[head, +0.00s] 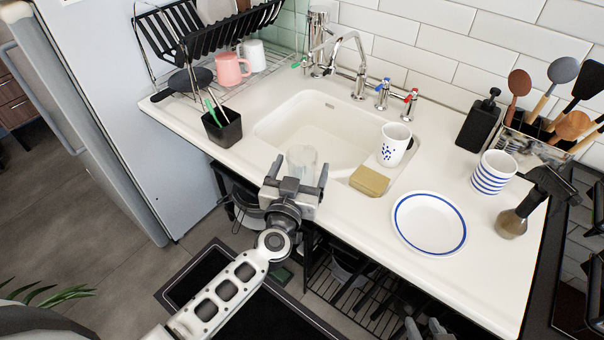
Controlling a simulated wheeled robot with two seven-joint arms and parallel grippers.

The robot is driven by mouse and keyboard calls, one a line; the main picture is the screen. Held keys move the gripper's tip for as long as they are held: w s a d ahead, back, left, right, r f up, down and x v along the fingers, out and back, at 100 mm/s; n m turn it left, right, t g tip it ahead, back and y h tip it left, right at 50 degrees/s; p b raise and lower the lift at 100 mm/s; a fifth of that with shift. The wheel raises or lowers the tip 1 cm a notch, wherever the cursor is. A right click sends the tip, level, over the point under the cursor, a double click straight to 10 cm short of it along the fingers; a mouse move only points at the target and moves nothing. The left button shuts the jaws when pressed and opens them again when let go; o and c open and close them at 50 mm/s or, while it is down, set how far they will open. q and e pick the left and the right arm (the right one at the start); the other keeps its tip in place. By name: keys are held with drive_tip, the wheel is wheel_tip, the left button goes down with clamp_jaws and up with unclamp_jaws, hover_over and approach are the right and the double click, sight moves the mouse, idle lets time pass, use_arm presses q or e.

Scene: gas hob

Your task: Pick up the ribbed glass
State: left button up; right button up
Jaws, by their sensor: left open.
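The ribbed glass (301,157) is clear and stands upright at the front edge of the sink, near its left front corner. My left gripper (296,181) is open at the near side of the glass, with its fingers pointing towards it. The gripper hides the lower part of the glass, and I cannot tell whether they touch. Grey parts that look like my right gripper (426,329) show at the bottom edge of the picture, mostly cut off.
A tan sponge (369,181) and a blue-speckled cup (394,145) are right of the glass. A blue-rimmed plate (429,223) lies further right. A black holder (222,127) stands left. The sink basin (318,128) behind is empty.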

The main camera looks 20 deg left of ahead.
sight(305, 152)
use_arm(q)
drive_tip(key=w+b, duration=0.1)
drive_tip(key=w, duration=0.3)
drive_tip(key=shift+a, duration=0.15)
drive_tip(key=c, duration=1.2)
drive_tip(key=shift+r, duration=0.1)
drive_tip(key=shift+c, duration=0.5)
drive_tip(key=shift+r, duration=0.1)
